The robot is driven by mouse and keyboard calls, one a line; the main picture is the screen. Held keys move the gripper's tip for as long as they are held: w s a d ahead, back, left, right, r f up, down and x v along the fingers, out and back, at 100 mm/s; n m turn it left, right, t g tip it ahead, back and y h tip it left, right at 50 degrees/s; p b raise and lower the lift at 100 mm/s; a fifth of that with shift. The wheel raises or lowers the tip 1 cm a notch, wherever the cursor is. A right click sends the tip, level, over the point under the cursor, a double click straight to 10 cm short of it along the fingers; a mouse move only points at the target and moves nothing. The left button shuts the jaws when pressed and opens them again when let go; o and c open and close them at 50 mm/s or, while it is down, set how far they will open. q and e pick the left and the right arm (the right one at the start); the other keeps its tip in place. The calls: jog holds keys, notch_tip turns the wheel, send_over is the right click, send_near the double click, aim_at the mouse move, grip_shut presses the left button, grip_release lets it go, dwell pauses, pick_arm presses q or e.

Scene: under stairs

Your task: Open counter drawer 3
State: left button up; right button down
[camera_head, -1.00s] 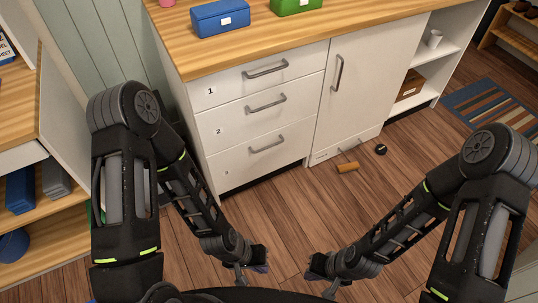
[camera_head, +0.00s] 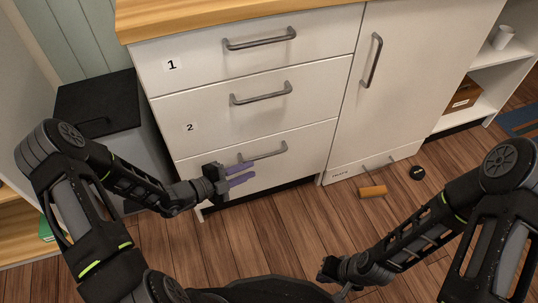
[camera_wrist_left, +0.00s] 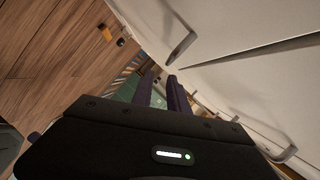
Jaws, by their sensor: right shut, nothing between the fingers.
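Drawer 3 (camera_head: 305,143) is the lowest of the white counter's three drawers and is closed. Its grey bar handle (camera_head: 270,153) shows in the head view; its number label is hidden. My left gripper (camera_head: 252,171) is in front of drawer 3, its purple fingers pointing right near the handle's left end. The fingers are apart, with a gap between them in the left wrist view (camera_wrist_left: 161,94), and nothing is seen between them. I cannot tell whether they touch the handle. My right gripper (camera_head: 342,293) is shut and empty, low at the bottom edge, partly hidden.
Drawer 1 (camera_head: 200,55) and drawer 2 (camera_head: 220,115) are closed above. A cabinet door (camera_head: 405,80) is closed to the right. A dark-topped box (camera_head: 100,100) stands left of the counter. An orange-brown object (camera_head: 373,192) and a black round item (camera_head: 417,173) lie on the floor.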

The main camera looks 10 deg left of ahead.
aim_at(260, 157)
pick_arm(q)
jog(key=shift+w+a+r+n+t+y, duration=0.1)
jog(key=shift+w+a+n+t+y, duration=0.3)
jog(key=shift+w+a+n, duration=0.45)
jog(key=shift+s, duration=0.15)
jog(key=shift+d, duration=0.1)
jog(key=shift+w+d, duration=0.35)
jog(key=shift+w, duration=0.05)
jog(key=b+x, duration=0.2)
jog(key=x, duration=0.4)
jog(key=shift+w+d, duration=0.25)
jog(key=shift+w, duration=0.05)
jog(key=shift+c, duration=0.2)
grip_shut()
